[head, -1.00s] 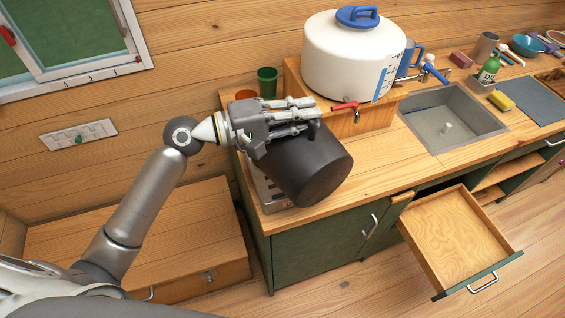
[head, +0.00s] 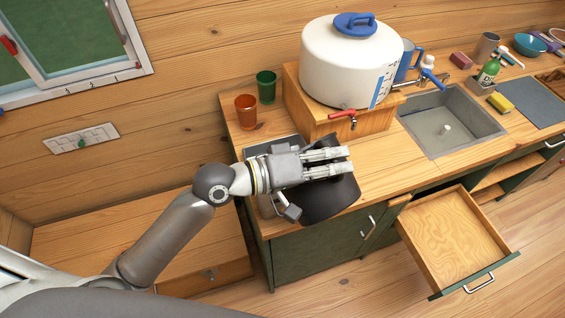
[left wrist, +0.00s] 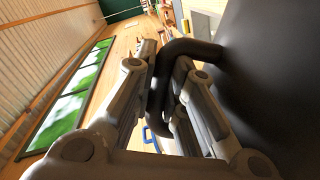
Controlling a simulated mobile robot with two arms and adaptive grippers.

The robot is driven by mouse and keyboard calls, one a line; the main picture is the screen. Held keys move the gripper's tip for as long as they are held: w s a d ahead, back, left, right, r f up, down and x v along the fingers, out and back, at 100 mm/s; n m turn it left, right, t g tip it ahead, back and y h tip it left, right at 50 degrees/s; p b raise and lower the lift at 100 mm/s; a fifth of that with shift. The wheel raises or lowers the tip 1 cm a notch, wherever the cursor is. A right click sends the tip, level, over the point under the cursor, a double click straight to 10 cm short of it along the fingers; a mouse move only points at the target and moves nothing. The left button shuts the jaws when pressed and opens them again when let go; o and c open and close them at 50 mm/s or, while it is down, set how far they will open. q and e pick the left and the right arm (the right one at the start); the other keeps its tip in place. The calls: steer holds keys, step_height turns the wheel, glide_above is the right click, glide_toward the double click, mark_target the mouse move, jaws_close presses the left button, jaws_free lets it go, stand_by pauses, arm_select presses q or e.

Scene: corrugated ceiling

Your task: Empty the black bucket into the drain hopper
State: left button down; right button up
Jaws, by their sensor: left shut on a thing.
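My left gripper (head: 342,160) is over the near left end of the counter, shut on the black bucket's handle. In the left wrist view the gripper's fingers (left wrist: 165,75) close around the thick black handle (left wrist: 188,48). The dark bucket (head: 332,195) hangs partly hidden below the hand, near the counter's front edge; its wall fills the right of the left wrist view (left wrist: 280,70). Its tilt and contents cannot be made out. I cannot identify a drain hopper; a grey metal sink (head: 450,118) is set in the counter. My right gripper is not in view.
A white tank (head: 345,65) with a red tap stands on a wooden box behind the bucket. An orange cup (head: 246,112) and a green cup (head: 266,86) stand at the left. An open drawer (head: 455,240) juts out below. Bare counter (head: 385,160) lies before the sink.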

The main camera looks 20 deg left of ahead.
arm_select(q)
steer(key=s+d+m+p, duration=0.2)
steer(key=p, duration=0.1)
steer(key=s+d+y+p, duration=0.1)
steer(key=shift+d+r+m, duration=0.3)
steer(key=shift+m, duration=0.1)
steer(key=s+d+f+m+t+y+b, duration=0.1)
steer(key=s+d+f+m, duration=0.2)
steer(key=f, duration=0.2)
steer(key=s+d+f+m+t+y, duration=0.1)
steer(key=s+d+f+m+y, duration=0.1)
steer(key=f, duration=0.4)
steer(key=shift+s+d+f+m+b, duration=0.15)
steer(key=shift+s+d+m+b, duration=0.25)
steer(key=shift+s+d+m, duration=0.45)
steer(key=shift+w, duration=0.1)
